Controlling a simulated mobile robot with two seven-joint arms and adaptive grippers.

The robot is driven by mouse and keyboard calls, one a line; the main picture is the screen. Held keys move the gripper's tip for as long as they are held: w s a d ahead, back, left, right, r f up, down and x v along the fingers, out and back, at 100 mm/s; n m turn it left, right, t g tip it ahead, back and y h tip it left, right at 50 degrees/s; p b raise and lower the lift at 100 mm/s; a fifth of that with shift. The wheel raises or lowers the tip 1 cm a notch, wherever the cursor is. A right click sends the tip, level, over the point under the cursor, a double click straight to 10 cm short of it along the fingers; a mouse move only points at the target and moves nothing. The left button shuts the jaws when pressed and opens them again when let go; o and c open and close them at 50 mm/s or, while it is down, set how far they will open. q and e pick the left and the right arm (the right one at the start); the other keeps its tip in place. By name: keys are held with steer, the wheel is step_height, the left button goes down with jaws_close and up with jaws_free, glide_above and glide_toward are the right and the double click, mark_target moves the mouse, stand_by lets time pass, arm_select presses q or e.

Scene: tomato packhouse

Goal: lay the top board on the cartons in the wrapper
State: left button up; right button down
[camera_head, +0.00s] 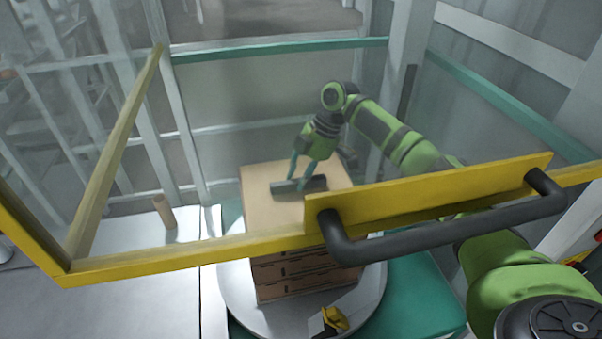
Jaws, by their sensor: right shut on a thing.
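The top board (262,204) is a pale tan square panel with a dark grip block (290,189) in its middle. It lies flat over the stack of brown cartons (305,283) in the wrapper. The yellow door bar hides the board's front edge, so I cannot tell whether it touches the cartons. My right gripper (303,180) points down and is shut on the dark grip block. The cartons stand on the round grey turntable (236,300). My left gripper is not in view.
A yellow-framed clear door (190,255) with a black handle (440,238) crosses the foreground. A small yellow and dark device (333,318) sits at the turntable's front. A tan cylinder (165,211) stands at left. Green rails (280,48) and grey posts enclose the wrapper.

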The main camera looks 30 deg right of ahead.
steer(key=c, duration=1.1)
jaws_free()
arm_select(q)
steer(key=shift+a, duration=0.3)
arm_select(e)
steer(key=shift+o, duration=0.9)
steer(key=shift+d+r, duration=0.15)
steer(key=shift+r, duration=0.35)
steer(key=d+r+b, duration=0.1)
steer(key=d+r, duration=0.1)
steer(key=r, duration=0.1)
steer(key=shift+s+d+r+b, duration=0.15)
steer(key=shift+s+d+b, duration=0.2)
steer(key=shift+s+d, duration=0.05)
arm_select(q)
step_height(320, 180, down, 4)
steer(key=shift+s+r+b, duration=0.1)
steer(key=shift+b, duration=0.9)
arm_select(e)
steer(key=s+d, duration=0.1)
steer(key=d, duration=0.2)
steer(key=s+d, duration=0.1)
steer(key=d, duration=0.3)
steer(key=s+d, duration=0.1)
steer(key=d, duration=0.2)
steer(key=shift+d+r, duration=0.15)
